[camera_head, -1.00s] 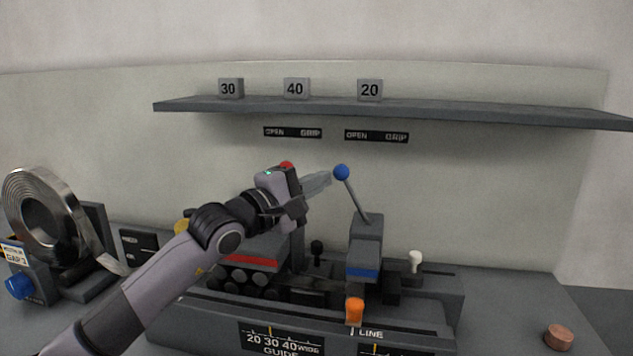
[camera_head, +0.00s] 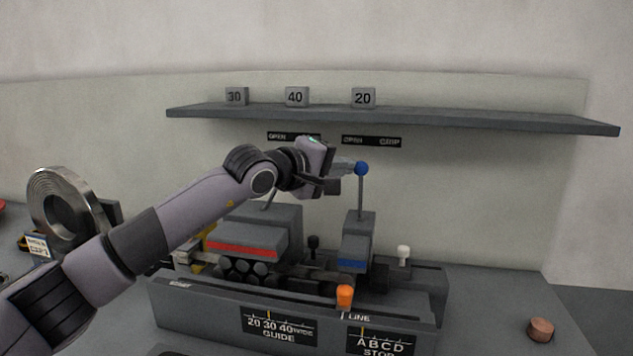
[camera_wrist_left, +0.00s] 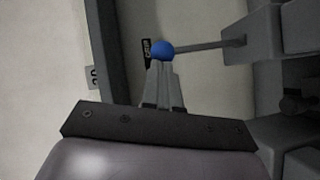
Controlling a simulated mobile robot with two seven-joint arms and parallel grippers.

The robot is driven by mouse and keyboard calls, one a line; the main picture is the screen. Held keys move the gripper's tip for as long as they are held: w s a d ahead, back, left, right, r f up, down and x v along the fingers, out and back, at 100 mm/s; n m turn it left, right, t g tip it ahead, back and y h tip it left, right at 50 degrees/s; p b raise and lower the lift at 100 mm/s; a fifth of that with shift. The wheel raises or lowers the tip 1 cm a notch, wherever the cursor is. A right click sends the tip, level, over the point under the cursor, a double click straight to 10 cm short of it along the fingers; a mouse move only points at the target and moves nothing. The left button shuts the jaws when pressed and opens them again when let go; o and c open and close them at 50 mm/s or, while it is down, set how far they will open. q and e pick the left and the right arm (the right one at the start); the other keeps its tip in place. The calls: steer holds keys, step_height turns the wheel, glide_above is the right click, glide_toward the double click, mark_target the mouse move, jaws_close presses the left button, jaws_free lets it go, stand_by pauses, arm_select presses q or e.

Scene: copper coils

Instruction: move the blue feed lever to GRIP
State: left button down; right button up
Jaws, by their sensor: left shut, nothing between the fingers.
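The blue feed lever has a round blue knob (camera_head: 361,168) on a grey rod (camera_head: 361,195), rising from the grey housing with a blue stripe (camera_head: 353,263). The rod stands nearly upright, below the right OPEN/GRIP label (camera_head: 371,141). My left gripper (camera_head: 352,167) is shut and empty, its fingertips at the left side of the knob. In the left wrist view the closed fingertips (camera_wrist_left: 163,72) are right by the blue knob (camera_wrist_left: 162,49); I cannot tell whether they touch. My right gripper is out of view.
A shelf (camera_head: 400,118) with blocks marked 30, 40 and 20 is on the wall above. A red-striped housing (camera_head: 250,225) stands left of the lever, its lever top hidden by my arm. An orange knob (camera_head: 344,294) and white knob (camera_head: 404,252) are nearby.

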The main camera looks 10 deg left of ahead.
arm_select(q)
steer(key=shift+d+r+m+g+y, duration=0.15)
steer(key=shift+d+m+y, duration=0.15)
steer(key=shift+d, duration=0.2)
steer(key=shift+d+r+m+g+y, duration=0.15)
steer(key=shift+d+m+y, duration=0.05)
steer(key=shift+d+m, duration=0.25)
steer(key=shift+m+g+y, duration=0.4)
steer(key=shift+m+y, duration=0.35)
steer(key=shift+y, duration=0.05)
steer(key=shift+d+f, duration=0.15)
steer(key=shift+d, duration=1)
steer(key=shift+d+f, duration=0.1)
steer(key=shift+d, duration=1)
